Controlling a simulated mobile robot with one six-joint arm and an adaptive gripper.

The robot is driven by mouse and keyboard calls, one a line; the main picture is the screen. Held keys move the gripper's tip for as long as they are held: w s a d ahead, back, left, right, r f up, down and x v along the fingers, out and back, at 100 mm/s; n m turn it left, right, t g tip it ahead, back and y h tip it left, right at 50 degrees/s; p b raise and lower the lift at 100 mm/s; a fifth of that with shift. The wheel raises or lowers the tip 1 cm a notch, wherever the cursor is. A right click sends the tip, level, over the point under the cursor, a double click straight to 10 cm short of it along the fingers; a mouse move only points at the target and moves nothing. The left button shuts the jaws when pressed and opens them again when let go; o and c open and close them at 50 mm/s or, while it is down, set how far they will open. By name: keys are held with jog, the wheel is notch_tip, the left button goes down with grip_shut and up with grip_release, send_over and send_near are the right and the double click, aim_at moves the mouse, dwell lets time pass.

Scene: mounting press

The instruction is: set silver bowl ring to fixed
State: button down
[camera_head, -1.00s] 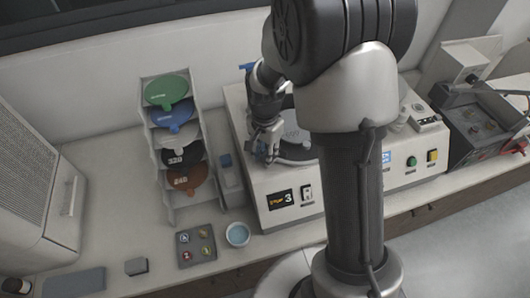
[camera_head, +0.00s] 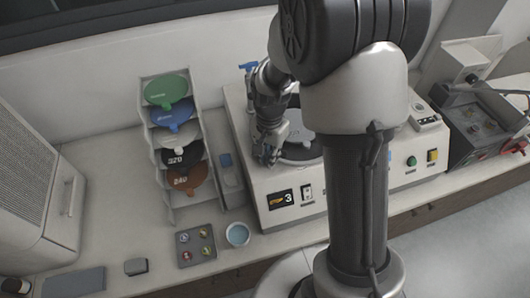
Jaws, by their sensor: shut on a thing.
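My gripper (camera_head: 268,152) is at the left front rim of the silver bowl ring (camera_head: 303,158) on the white machine (camera_head: 262,188). It is shut, apparently on the ring's edge, though the fingertips are small and the exact contact is hard to see. My arm hides the right part of the ring and much of the machine's middle. The machine's front shows a small display (camera_head: 279,199) reading 3 and a switch (camera_head: 306,193). No marking for the ring's fixed position can be read.
A rack (camera_head: 173,190) of coloured discs stands left of the machine. A grey tray (camera_head: 195,245) with small round samples and a cup of blue liquid (camera_head: 237,234) are at the front.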

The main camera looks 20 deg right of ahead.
aim_at(287, 170)
jog(key=s+d+n, duration=0.2)
jog(key=s+d, duration=0.1)
jog(key=shift+d+n, duration=0.15)
jog(key=shift+n, duration=0.25)
jog(key=shift+s+d+n, duration=0.35)
jog(key=shift+d+n, duration=0.15)
jog(key=shift+n, duration=0.1)
jog(key=c, duration=1.6)
grip_release()
jog(key=shift+d, duration=0.1)
jog(key=shift+o, duration=0.2)
jog(key=shift+r, duration=0.15)
notch_tip(287, 170, up, 12)
